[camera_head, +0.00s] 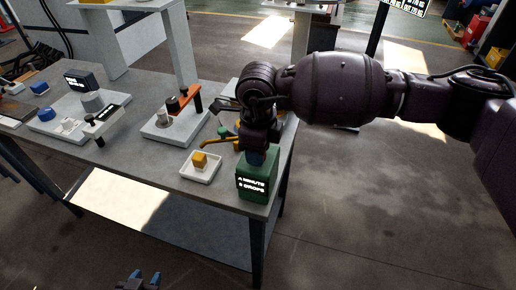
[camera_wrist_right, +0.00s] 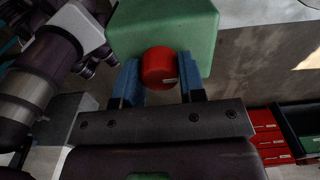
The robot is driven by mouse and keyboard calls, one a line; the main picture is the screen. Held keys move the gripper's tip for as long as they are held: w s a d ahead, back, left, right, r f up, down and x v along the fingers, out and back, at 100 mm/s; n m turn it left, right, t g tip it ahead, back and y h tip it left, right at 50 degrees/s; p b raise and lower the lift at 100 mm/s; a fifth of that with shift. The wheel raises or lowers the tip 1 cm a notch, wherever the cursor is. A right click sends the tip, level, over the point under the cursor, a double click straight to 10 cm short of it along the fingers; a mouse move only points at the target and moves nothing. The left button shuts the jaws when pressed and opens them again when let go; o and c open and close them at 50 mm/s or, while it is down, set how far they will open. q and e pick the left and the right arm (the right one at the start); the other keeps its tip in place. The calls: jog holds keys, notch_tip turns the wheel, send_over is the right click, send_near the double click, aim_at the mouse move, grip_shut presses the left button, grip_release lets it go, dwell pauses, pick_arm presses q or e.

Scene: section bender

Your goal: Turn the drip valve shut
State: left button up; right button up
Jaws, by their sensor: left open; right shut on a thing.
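A green box (camera_head: 257,184) with a lit display stands at the front right corner of the bench; the display seems to read "A MINUTE 5 DROPS". In the right wrist view a red round knob (camera_wrist_right: 159,67) sits against the green box (camera_wrist_right: 165,25), with a small pale mark on its face. My right gripper (camera_wrist_right: 160,80) is shut on the red knob, one blue fingertip on each side. In the head view my right gripper (camera_head: 257,155) is over the box and hides the knob. My left gripper (camera_head: 138,281) is open and empty at the bottom edge, away from the bench.
Further left are an orange lever (camera_head: 177,104) on a white base and blue blocks (camera_head: 47,115).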

jog(key=o, duration=0.9)
notch_tip(320, 180, up, 11)
jog(key=shift+f, duration=0.1)
dwell(0.3)
